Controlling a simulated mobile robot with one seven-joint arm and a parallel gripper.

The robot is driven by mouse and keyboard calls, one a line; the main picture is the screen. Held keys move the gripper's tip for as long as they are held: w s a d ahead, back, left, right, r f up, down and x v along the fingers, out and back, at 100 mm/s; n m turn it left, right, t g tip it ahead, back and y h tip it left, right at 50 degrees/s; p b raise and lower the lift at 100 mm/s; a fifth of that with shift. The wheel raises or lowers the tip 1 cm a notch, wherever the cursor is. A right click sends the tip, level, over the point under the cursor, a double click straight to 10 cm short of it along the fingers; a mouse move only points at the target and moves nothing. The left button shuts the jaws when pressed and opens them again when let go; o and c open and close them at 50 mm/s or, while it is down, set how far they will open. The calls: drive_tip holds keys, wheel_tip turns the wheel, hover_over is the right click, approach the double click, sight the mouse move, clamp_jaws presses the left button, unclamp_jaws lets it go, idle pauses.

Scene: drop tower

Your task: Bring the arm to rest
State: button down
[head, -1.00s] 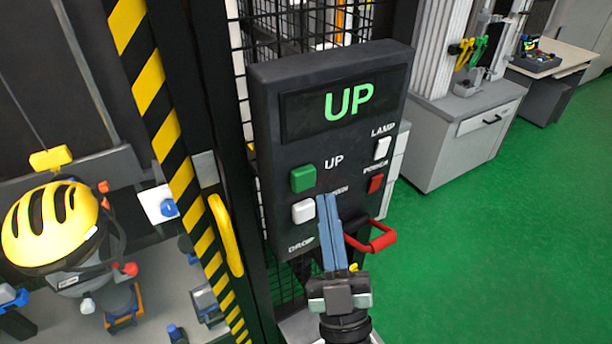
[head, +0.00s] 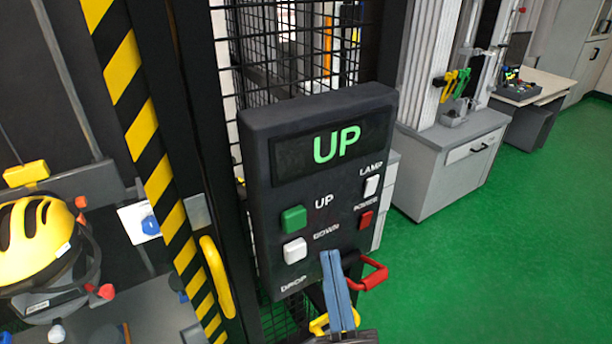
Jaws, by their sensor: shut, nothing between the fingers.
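My gripper (head: 331,256) shows at the bottom middle of the head view. Its blue-grey fingers are together, with nothing between them. The fingertips are in front of the lower edge of the black control panel (head: 262,248); I cannot tell whether they touch it. The panel's display (head: 336,145) reads UP in green. A green button (head: 293,218) and a white button (head: 295,250) are on its left, and a white lamp switch (head: 371,186) and a red power switch (head: 366,219) on its right. Most of my arm is out of view below.
A red handle (head: 378,272) sticks out right beside my gripper. A yellow handle (head: 217,277) is on the striped post (head: 152,150) at left. A yellow helmet (head: 36,240) is behind the post. A grey cabinet (head: 450,165) stands at right; the green floor (head: 480,270) is clear.

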wheel_tip(320, 180, up, 22)
drive_tip(key=w+d+r+m+t+h, duration=0.1)
drive_tip(key=w+d+m+t+h, duration=0.2)
drive_tip(key=m+h, duration=0.55)
drive_tip(key=s+a+r, duration=0.2)
drive_tip(key=s+r, duration=0.2)
drive_tip(key=r, duration=0.3)
drive_tip(key=s+a+r+n, duration=0.1)
drive_tip(key=s+a+r, duration=0.1)
drive_tip(key=s+r, duration=0.2)
wheel_tip(320, 180, up, 3)
drive_tip(key=shift+s+r+g, duration=0.15)
drive_tip(key=shift+s+g, duration=0.15)
drive_tip(key=shift+g, duration=0.1)
drive_tip(key=shift+a, duration=0.15)
